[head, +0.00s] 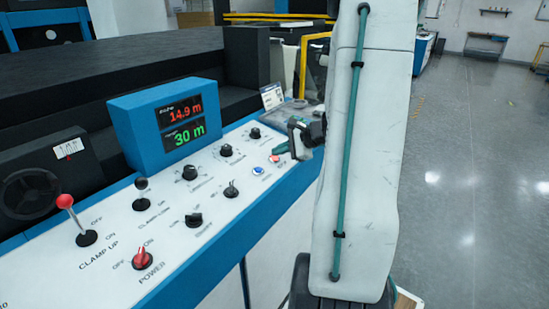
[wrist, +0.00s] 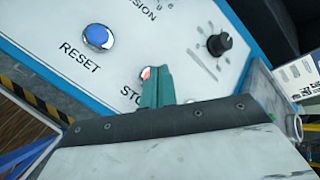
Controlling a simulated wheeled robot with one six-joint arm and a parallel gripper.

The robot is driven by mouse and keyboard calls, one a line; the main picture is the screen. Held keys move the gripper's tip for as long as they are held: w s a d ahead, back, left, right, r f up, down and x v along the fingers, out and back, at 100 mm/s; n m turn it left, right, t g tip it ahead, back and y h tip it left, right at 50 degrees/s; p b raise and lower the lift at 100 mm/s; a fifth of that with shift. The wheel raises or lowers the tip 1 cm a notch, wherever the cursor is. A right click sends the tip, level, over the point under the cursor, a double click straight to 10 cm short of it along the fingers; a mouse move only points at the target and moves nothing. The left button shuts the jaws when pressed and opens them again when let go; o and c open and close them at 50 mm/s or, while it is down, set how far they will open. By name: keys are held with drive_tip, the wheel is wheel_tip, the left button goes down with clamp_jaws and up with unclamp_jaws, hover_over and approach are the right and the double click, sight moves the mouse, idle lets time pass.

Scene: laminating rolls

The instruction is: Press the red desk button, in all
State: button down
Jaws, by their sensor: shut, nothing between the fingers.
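The red desk button (head: 274,159) is a small round button in a bright metal ring on the white control panel, to the right of a blue button. In the wrist view the red button (wrist: 146,73) is mostly hidden behind my teal fingertips, with its label beginning "STO" partly covered. My gripper (head: 281,149) is shut and empty, its fingers just over or at the button. In the wrist view the gripper (wrist: 157,72) overlaps the button's right side. I cannot tell whether the tips touch it or whether it is pressed down.
The blue RESET button (wrist: 98,37) is beside the red one. A black knob (wrist: 219,43) is on its other side. The panel also has a red power knob (head: 142,258), a red-topped lever (head: 66,203) and a display box (head: 170,118). Open floor lies to the right.

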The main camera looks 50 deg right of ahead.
drive_tip(key=shift+s+r, duration=0.1)
drive_tip(key=shift+r, duration=0.45)
drive_tip(key=r, duration=0.5)
drive_tip(key=shift+s, duration=0.4)
idle(0.5)
